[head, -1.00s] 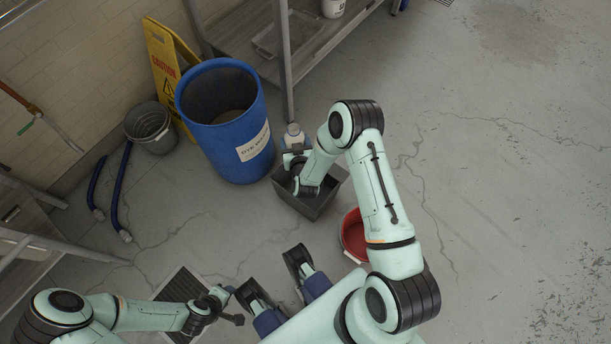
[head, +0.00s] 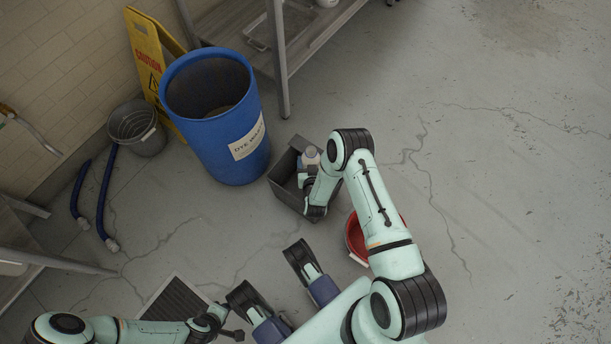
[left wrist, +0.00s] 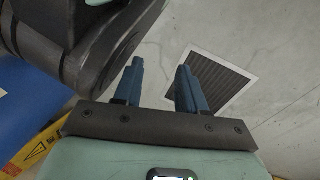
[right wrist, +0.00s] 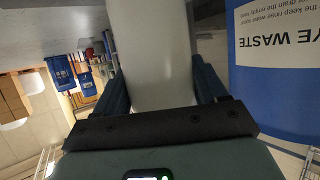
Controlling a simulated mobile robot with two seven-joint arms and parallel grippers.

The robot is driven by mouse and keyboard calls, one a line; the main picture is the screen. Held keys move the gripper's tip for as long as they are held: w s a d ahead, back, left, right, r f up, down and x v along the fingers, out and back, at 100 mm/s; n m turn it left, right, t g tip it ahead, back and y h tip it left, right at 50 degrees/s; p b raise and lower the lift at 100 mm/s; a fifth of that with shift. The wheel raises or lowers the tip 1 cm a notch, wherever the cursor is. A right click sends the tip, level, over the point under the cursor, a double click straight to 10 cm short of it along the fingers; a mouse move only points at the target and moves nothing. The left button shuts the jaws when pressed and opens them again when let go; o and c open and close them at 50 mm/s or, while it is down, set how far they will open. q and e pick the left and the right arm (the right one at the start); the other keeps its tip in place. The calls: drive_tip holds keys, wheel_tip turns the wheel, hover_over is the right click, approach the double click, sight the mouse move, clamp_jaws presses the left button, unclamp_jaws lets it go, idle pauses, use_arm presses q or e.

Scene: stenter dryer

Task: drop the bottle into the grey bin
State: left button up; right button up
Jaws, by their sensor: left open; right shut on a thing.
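The pale bottle (head: 310,156) is in my right gripper (head: 307,178), which is shut on it. In the head view it overlaps the far right part of the dark grey square bin (head: 285,192); its height over the bin is hard to tell. My right forearm hides part of the bin. In the right wrist view the bottle (right wrist: 155,50) stands white between the two fingers. My left gripper shows in the left wrist view (left wrist: 160,88), open and empty, its fingers apart above the floor. It is far from the bin, at the lower left of the head view.
A blue dye waste drum (head: 228,150) stands close left of the bin. A red bucket (head: 357,238) is at its lower right. A shelf leg (head: 279,60) rises behind. A round grey bucket (head: 137,127) and a yellow caution sign (head: 150,60) stand by the wall. Floor at right is clear.

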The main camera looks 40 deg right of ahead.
wheel_tip(320, 180, down, 3)
drive_tip(key=shift+r+b, duration=0.15)
drive_tip(key=shift+b, duration=0.85)
use_arm(q)
drive_tip(key=s+f+g, duration=0.2)
drive_tip(key=s+f, duration=0.1)
drive_tip(key=s, duration=0.3)
drive_tip(key=shift+a+f+b, duration=0.35)
drive_tip(key=shift+f, duration=0.05)
use_arm(e)
drive_tip(key=shift+f, duration=0.35)
drive_tip(key=o, duration=1.3)
use_arm(q)
drive_tip(key=w+d+r+t+p, duration=0.1)
drive_tip(key=w+r+t+p, duration=0.2)
drive_tip(key=w+r, duration=0.3)
drive_tip(key=w+p, duration=0.1)
drive_tip(key=w, duration=0.2)
drive_tip(key=shift+w+r+p, duration=0.25)
drive_tip(key=shift+r+p, duration=0.15)
use_arm(e)
drive_tip(key=v, duration=1.3)
drive_tip(key=shift+s+a+r, duration=0.1)
drive_tip(key=shift+s+r, duration=0.05)
use_arm(q)
drive_tip(key=shift+d+r, duration=0.1)
use_arm(e)
drive_tip(key=shift+r, duration=0.1)
